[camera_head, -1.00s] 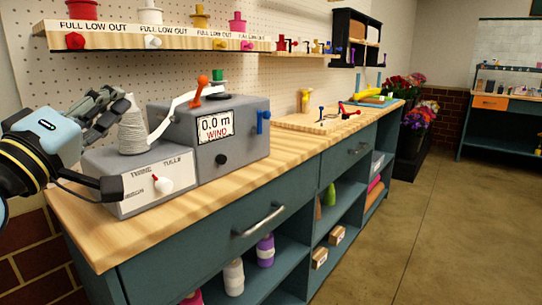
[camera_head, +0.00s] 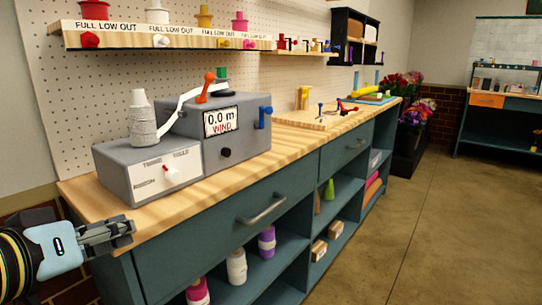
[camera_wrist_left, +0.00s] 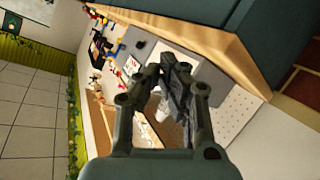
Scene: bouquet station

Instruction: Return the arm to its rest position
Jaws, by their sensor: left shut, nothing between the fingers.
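My left gripper (camera_head: 130,228) is in the lower left of the head view, low in front of the left end of the wooden counter. Its fingers are together and empty. In the left wrist view the shut fingers (camera_wrist_left: 172,72) fill the middle and cover part of the grey winding machine. The white-grey thread cone (camera_head: 142,125) stands upright on the winding machine (camera_head: 150,163), apart from the gripper. My right gripper is in neither view.
The wooden counter (camera_head: 225,200) runs away to the right, with a teal cabinet front and a drawer handle (camera_head: 262,208) below it. A spool shelf (camera_head: 160,42) hangs above. Open floor (camera_head: 440,235) lies to the right.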

